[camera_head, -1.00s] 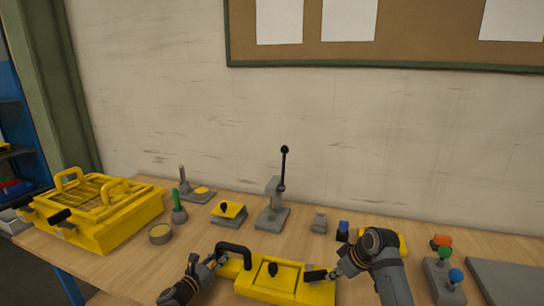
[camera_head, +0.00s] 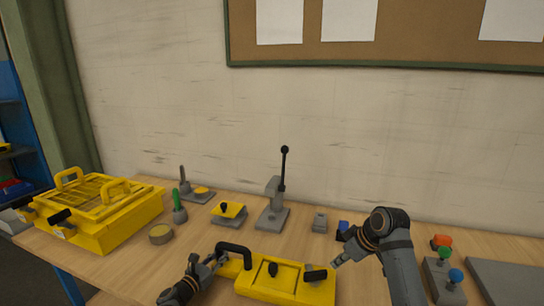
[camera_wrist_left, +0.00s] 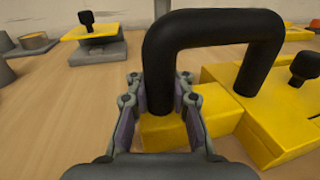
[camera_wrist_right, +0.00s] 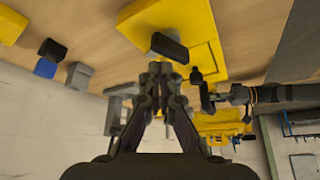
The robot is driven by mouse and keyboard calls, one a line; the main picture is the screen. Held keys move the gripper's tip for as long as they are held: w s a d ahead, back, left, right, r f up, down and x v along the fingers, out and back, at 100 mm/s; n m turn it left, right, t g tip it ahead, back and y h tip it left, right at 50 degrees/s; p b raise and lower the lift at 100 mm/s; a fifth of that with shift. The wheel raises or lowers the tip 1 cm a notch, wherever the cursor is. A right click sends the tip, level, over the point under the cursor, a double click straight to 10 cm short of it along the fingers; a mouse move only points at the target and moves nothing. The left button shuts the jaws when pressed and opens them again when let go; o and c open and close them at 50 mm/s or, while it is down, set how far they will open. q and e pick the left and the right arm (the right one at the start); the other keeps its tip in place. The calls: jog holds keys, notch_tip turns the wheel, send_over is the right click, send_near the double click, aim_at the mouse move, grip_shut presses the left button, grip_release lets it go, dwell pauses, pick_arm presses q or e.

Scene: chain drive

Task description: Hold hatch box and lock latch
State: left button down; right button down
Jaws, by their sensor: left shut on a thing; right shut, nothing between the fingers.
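The yellow hatch box (camera_head: 285,287) lies at the front middle of the table, its lid flat with a dark knob (camera_head: 273,269) on it. My left gripper (camera_head: 219,262) is shut on the box's black arched handle (camera_head: 233,247); the left wrist view shows the handle's near post (camera_wrist_left: 160,85) between the fingers. The black latch lever (camera_head: 316,274) is at the box's right end. My right gripper (camera_head: 336,263) is shut and empty, just right of the latch. In the right wrist view the latch (camera_wrist_right: 170,47) is close beyond its fingertips; contact is unclear.
A large yellow crate-like box (camera_head: 110,215) stands at the far left. Behind the hatch box are a lever stand (camera_head: 273,212), a small yellow-topped block (camera_head: 229,212) and a round tin (camera_head: 160,234). A button base (camera_head: 440,280) is to the right of my right arm.

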pick_arm(q)
jog(key=c, duration=1.1)
grip_release()
